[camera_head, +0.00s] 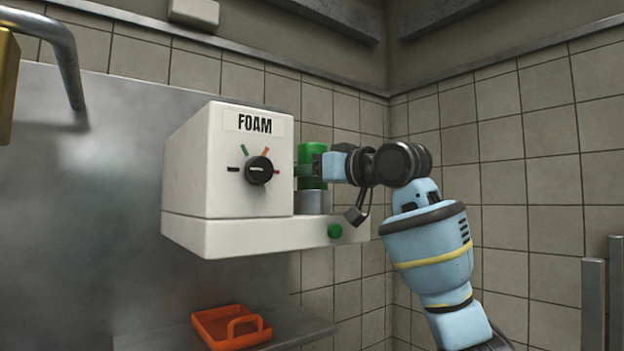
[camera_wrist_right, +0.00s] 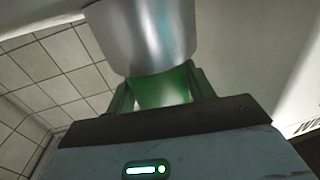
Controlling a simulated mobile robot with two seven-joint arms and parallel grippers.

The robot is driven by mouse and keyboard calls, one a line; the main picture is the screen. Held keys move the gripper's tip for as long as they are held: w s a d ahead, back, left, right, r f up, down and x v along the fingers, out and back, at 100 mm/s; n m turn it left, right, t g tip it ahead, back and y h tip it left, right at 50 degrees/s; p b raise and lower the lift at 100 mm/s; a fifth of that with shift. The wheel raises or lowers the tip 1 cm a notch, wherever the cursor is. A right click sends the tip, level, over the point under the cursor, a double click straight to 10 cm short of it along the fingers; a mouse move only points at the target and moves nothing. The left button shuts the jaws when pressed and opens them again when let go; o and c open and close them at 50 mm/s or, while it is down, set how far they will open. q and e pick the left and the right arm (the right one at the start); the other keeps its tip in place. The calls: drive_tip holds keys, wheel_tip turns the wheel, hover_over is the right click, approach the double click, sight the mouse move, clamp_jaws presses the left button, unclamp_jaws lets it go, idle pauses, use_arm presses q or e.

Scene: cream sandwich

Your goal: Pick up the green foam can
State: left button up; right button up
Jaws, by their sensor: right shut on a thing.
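The green foam can (camera_head: 312,163) is at the right side of the white foam machine (camera_head: 228,180), above a grey metal cylinder (camera_head: 313,202) on the machine's ledge. My right gripper (camera_head: 308,171) reaches it from the right and is shut on it. In the right wrist view the green can (camera_wrist_right: 163,88) sits between the two fingers (camera_wrist_right: 160,92), below a silver metal part (camera_wrist_right: 148,35) at the top. Whether the can touches the grey cylinder cannot be told. My left gripper is not in view.
The machine has a black dial (camera_head: 259,170) and a green button (camera_head: 335,231) on its front. An orange tray (camera_head: 232,327) lies on the metal shelf below. A tiled wall (camera_head: 540,190) stands behind and to the right. A metal pipe (camera_head: 66,60) is at upper left.

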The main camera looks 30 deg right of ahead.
wheel_tip(320, 180, up, 9)
drive_tip(key=shift+s+a+r, duration=0.1)
drive_tip(key=shift+s+r, duration=0.05)
